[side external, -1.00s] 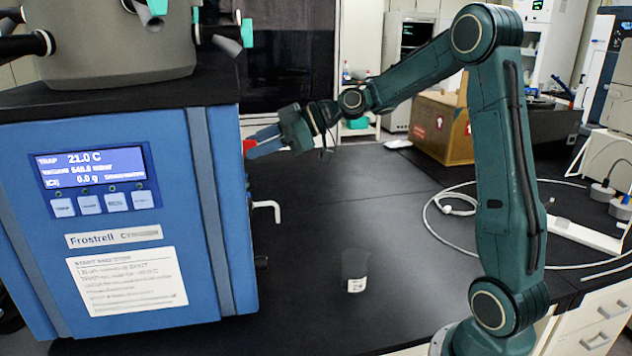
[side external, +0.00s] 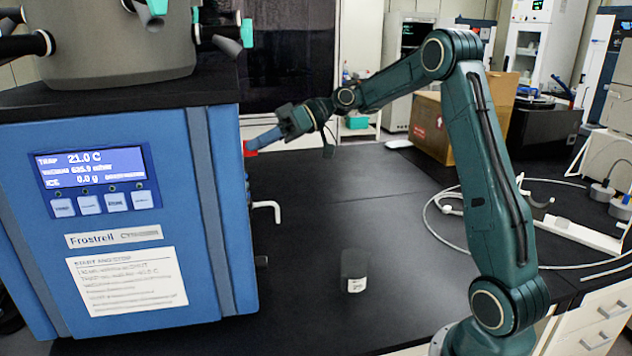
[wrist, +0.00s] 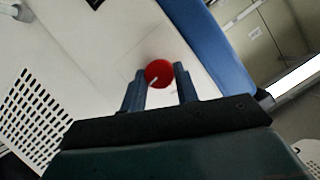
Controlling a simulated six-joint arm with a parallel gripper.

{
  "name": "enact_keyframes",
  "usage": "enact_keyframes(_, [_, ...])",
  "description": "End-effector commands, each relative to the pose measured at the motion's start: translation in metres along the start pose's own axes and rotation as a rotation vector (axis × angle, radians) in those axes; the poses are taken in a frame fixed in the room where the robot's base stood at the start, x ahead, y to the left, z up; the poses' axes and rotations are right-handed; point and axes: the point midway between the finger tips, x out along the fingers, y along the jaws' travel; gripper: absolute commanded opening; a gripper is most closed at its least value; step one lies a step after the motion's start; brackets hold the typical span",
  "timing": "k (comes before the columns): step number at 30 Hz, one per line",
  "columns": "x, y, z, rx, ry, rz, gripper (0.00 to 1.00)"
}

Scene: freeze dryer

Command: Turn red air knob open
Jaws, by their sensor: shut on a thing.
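The red air knob (wrist: 159,73) sits on the pale side panel of the blue freeze dryer (side external: 226,190). In the wrist view it is a red disc with a white pointer line slanting to the lower left. In the side view only a bit of red (side external: 249,149) shows at the machine's right edge. My gripper (wrist: 160,78) has its two blue fingers on either side of the knob and is shut on it. In the side view my gripper (side external: 262,141) reaches in from the right.
A white bent spout (side external: 268,209) sticks out of the dryer's side below the knob. A cardboard box (side external: 430,125) stands at the back. The bench between dryer and arm is mostly clear.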

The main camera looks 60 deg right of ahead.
Motion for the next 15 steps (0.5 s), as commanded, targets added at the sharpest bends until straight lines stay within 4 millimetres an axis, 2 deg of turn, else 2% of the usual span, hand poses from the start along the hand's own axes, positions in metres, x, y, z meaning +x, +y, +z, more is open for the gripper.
enact_keyframes(13, [-0.0003, 0.0000, -0.0012, 0.011, 0.004, -0.005, 0.07])
enact_keyframes(14, [-0.0003, 0.0000, -0.0012, 0.011, 0.004, -0.005, 0.34])
enact_keyframes(15, [-0.0003, 0.0000, -0.0012, 0.011, 0.004, -0.005, 0.42])
